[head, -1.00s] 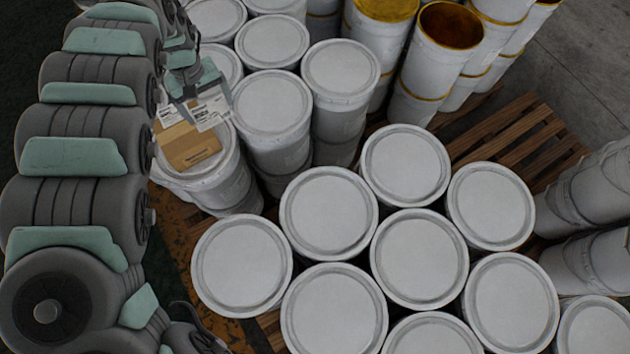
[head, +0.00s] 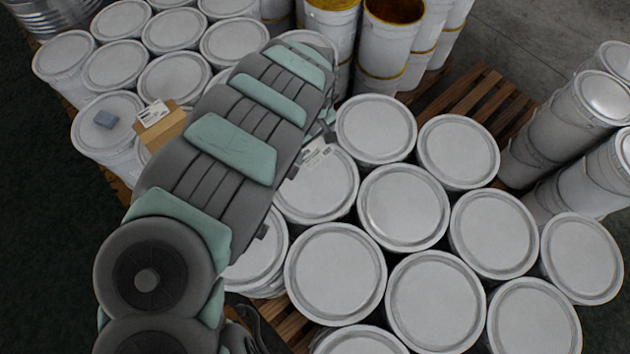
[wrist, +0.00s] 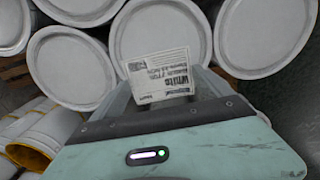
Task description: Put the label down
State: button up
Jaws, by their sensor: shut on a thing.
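The label is a small white printed sheet (wrist: 160,77). In the wrist view it sticks out beyond my gripper (wrist: 165,96), which is shut on its near edge. Its print, with the word "White", shows there. In the head view the label (head: 315,156) appears over the far part of a white drum lid (head: 318,192). I cannot tell whether it touches the lid. My arm hides most of the gripper in the head view.
Several closed white drums (head: 403,207) stand close together on a wooden pallet (head: 470,105). Open, yellow-stained drums (head: 393,45) stand at the back.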

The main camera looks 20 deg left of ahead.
jog(key=b, duration=0.3)
send_over(313, 179)
notch_tip(313, 179, down, 14)
jog(key=shift+f, duration=0.1)
jog(key=shift+d+f, duration=0.15)
jog(key=shift+f, duration=1.4)
jog(key=shift+w+f, duration=0.1)
jog(key=shift+f, duration=0.35)
jog(key=shift+f, duration=0.1)
jog(key=shift+f, duration=0.15)
jog(key=o, duration=1.2)
notch_tip(313, 179, up, 12)
jog(key=shift+r+p, duration=0.25)
jog(key=shift+p, duration=0.3)
